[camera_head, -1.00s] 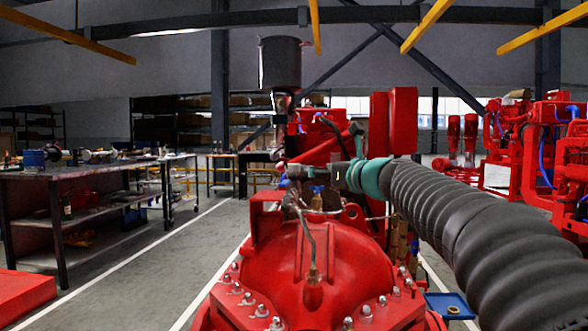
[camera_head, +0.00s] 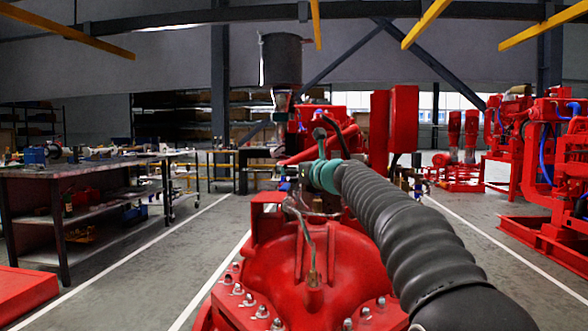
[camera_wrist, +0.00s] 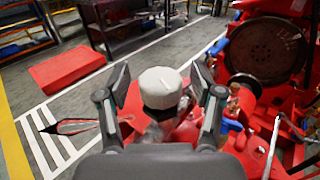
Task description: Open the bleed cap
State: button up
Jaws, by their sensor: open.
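A pale, white-topped round cap (camera_wrist: 160,86), which looks like the bleed cap, stands between the two fingers of my gripper (camera_wrist: 161,80) in the wrist view. The fingers are spread, with a visible gap on each side of the cap, and do not touch it. Whether the cap reaches the depth of the fingertips is hard to tell. In the head view my gripper (camera_head: 291,173) is small and partly hidden, above the red pump casing (camera_head: 335,265). I cannot make out the cap there.
A thin pipe (camera_head: 309,235) rises from the casing just below my gripper. Bolts ring the casing. A red engine (camera_head: 400,120) with a dark cylinder (camera_head: 281,60) stands behind. A workbench (camera_head: 85,172) is at the left, with clear floor between.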

jog(key=c, duration=1.2)
jog(key=shift+o, duration=0.2)
jog(key=n+g+y+p, duration=0.1)
jog(key=p, duration=0.1)
jog(key=n+g+y+p, duration=0.2)
jog(key=shift+d+r, duration=0.1)
jog(key=shift+r, duration=0.2)
jog(key=n+g+y+p, duration=0.2)
jog(key=g+p, duration=0.1)
jog(key=shift+f+g, duration=0.2)
jog(key=shift+g, duration=0.1)
jog(key=shift+f+n+g+y, duration=0.1)
jog(key=shift+n+g+y, duration=0.2)
jog(key=shift+n, duration=0.1)
